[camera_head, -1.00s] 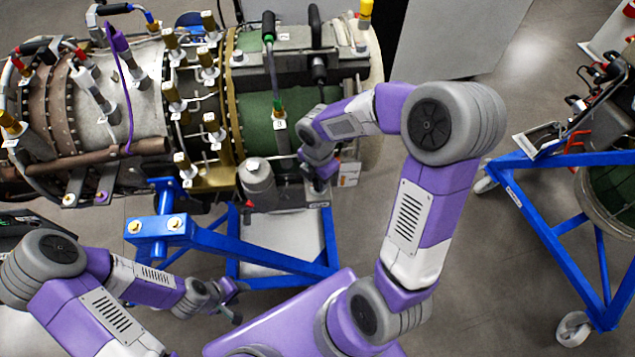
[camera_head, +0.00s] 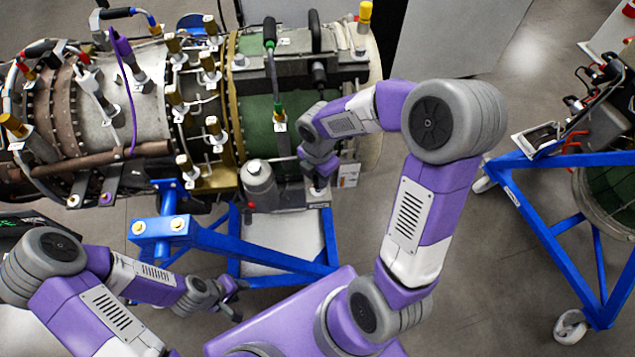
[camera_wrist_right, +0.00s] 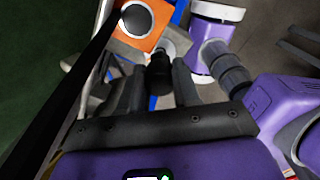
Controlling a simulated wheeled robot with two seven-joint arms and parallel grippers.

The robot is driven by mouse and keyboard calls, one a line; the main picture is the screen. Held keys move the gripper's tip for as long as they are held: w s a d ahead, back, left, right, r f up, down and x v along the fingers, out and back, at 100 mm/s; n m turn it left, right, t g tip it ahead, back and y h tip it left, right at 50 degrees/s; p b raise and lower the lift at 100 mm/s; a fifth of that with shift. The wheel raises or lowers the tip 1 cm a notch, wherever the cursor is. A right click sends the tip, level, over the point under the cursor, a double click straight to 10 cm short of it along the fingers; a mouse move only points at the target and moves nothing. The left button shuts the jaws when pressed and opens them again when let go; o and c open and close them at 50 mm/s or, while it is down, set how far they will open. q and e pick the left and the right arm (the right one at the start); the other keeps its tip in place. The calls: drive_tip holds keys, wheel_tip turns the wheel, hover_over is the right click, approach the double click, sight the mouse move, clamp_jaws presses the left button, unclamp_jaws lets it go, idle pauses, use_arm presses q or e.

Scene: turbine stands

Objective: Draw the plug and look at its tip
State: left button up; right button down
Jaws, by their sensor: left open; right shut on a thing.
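The turbine engine (camera_head: 262,115) lies across the upper left of the head view on a blue stand (camera_head: 210,240). My right gripper (camera_head: 318,186) is at the engine's lower right side, beside a grey canister (camera_head: 258,183). In the right wrist view my right gripper (camera_wrist_right: 160,82) is shut on a dark round piece, seemingly the plug (camera_wrist_right: 160,72). The plug's tip is hidden, and I cannot tell whether it is in its seat. My left gripper (camera_head: 236,300) is open and empty, in front of the stand and well below the engine.
A second blue wheeled stand (camera_head: 560,225) with another engine is at the right. A grey panel (camera_head: 450,38) stands behind. Floor between the stands is clear.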

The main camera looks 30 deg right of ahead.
drive_tip(key=shift+r+p, duration=1.65)
drive_tip(key=shift+r, duration=0.4)
drive_tip(key=shift+f, duration=0.1)
